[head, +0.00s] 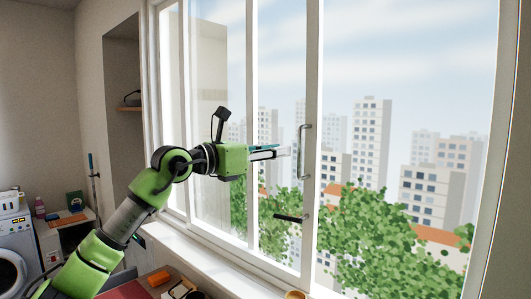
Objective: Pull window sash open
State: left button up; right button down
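The window sash (313,80) has a white frame, and its upright stile stands right of the picture's middle. A metal bar handle (303,152) is fixed upright on that stile. A dark lever (291,217) shows lower on it. My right gripper is out of view.
A white sill (210,255) runs below the window. Small items, including an orange block (158,278), lie on a surface at the bottom. A washing machine (15,250) and a small shelf unit stand at the left. Buildings and trees show outside.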

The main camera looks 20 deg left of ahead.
pick_arm(q)
jog(key=shift+v, duration=1.85)
jog(key=shift+d, duration=0.1)
